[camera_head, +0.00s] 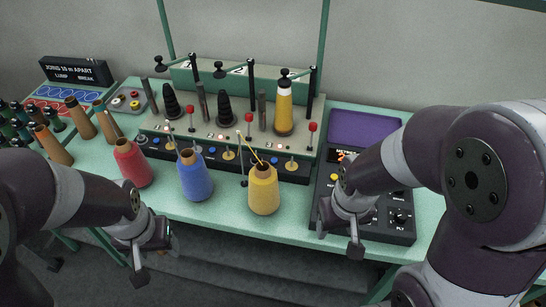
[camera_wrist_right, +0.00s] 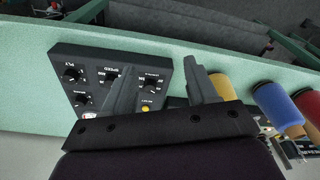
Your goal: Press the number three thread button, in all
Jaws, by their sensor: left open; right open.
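The black control panel (camera_head: 374,226) sits at the right of the green table, with knobs and a lit display (camera_head: 343,155). A yellow round button (camera_head: 334,177) shows at its left edge; it also shows in the right wrist view (camera_wrist_right: 145,109). Number labels for thread buttons are too small to read. The threading rack (camera_head: 222,150) has a dark front strip with small coloured round parts. My right gripper (camera_head: 340,228) is open and empty above the panel's left part; its fingers (camera_wrist_right: 160,85) hang over the panel. My left gripper (camera_head: 147,252) is open and empty by the table's front edge.
Red (camera_head: 132,164), blue (camera_head: 195,176) and yellow (camera_head: 264,190) cones stand along the front. Another yellow cone (camera_head: 284,108) is on the rack's third post. A purple pad (camera_head: 362,129) lies behind the panel. Brown cones (camera_head: 80,119) and a sign (camera_head: 76,71) stand at left.

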